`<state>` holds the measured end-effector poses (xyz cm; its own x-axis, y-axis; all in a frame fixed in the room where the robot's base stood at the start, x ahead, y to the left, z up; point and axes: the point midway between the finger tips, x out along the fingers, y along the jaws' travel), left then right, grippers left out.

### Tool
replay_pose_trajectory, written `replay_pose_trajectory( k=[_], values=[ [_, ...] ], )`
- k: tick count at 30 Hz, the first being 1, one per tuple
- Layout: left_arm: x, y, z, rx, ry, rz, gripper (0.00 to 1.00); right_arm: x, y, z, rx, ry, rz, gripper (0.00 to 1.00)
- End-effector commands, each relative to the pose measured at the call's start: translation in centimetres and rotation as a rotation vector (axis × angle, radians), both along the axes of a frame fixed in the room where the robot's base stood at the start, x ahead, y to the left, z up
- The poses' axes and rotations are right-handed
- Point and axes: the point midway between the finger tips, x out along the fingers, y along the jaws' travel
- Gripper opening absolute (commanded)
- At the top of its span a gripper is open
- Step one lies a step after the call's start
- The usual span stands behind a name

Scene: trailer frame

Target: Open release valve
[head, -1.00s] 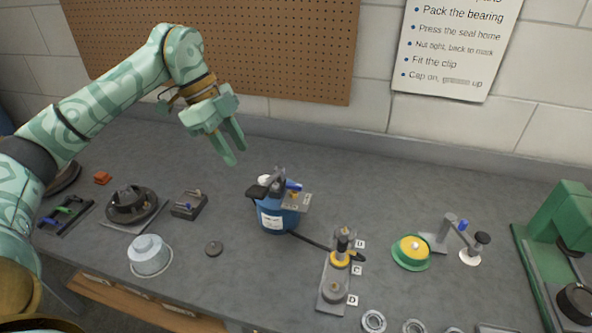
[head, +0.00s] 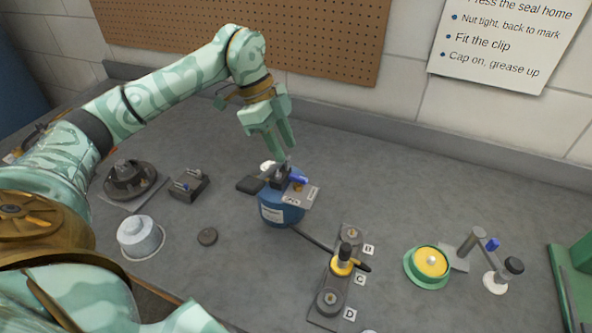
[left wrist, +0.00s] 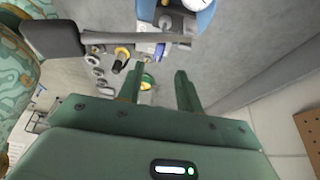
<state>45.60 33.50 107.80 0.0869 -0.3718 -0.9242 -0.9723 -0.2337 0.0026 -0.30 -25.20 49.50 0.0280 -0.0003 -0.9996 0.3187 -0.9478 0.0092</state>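A blue hand pump (head: 280,209) stands on the grey bench near the middle of the head view. It has a dark pump handle (head: 251,185), a small blue lever (head: 299,180) and a metal plate on top. The blue lever may be the release valve; I cannot tell for sure. My left gripper (head: 281,158) is just above the pump top, fingers pointing down, open and empty. In the left wrist view the fingers (left wrist: 160,82) are apart; the pump (left wrist: 203,18), its white gauge and the dark handle (left wrist: 55,40) show at the top. My right gripper is not in view.
A black hose runs from the pump to a fixture (head: 335,285) with labels B, C and D. A green-and-yellow round part (head: 428,264) and a small arm stand (head: 472,242) are right. A grey cup (head: 140,237) and dark hub (head: 130,179) are left. Bench behind the pump is clear.

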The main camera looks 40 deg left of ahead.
Motion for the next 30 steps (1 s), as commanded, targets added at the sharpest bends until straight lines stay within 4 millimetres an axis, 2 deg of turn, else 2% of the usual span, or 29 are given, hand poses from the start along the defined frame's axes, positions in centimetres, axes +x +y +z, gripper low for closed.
replay_pose_trajectory(
  k=[1, 3, 9, 13, 21, 22, 25, 26, 30],
  values=[
    [0.1, -0.5, -1.4, -0.002, 0.004, -0.002, 0.35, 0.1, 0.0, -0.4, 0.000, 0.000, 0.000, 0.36],
    [0.2, -1.1, -2.9, -0.002, 0.003, -0.002, 0.35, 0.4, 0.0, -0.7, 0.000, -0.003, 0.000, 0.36],
    [0.5, -2.2, -5.7, 0.000, 0.001, 0.001, 0.35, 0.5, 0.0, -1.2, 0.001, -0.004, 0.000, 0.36],
    [0.6, -2.6, -6.4, -0.001, 0.000, 0.000, 0.35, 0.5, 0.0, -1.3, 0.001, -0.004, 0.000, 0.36],
    [0.6, -2.6, -6.5, -0.001, -0.001, 0.000, 0.35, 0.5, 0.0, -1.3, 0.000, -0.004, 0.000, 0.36],
    [0.6, -2.6, -6.5, 0.000, -0.001, 0.000, 0.33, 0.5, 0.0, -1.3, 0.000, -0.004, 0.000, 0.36],
    [0.6, -2.6, -6.5, 0.000, -0.001, 0.000, 0.05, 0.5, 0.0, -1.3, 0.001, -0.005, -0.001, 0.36],
    [0.6, -2.6, -6.5, 0.000, -0.001, 0.000, 0.00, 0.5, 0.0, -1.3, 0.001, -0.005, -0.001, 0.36],
    [0.6, -2.6, -6.5, 0.000, -0.001, 0.000, 0.00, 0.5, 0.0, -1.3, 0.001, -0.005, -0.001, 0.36]
  ],
)
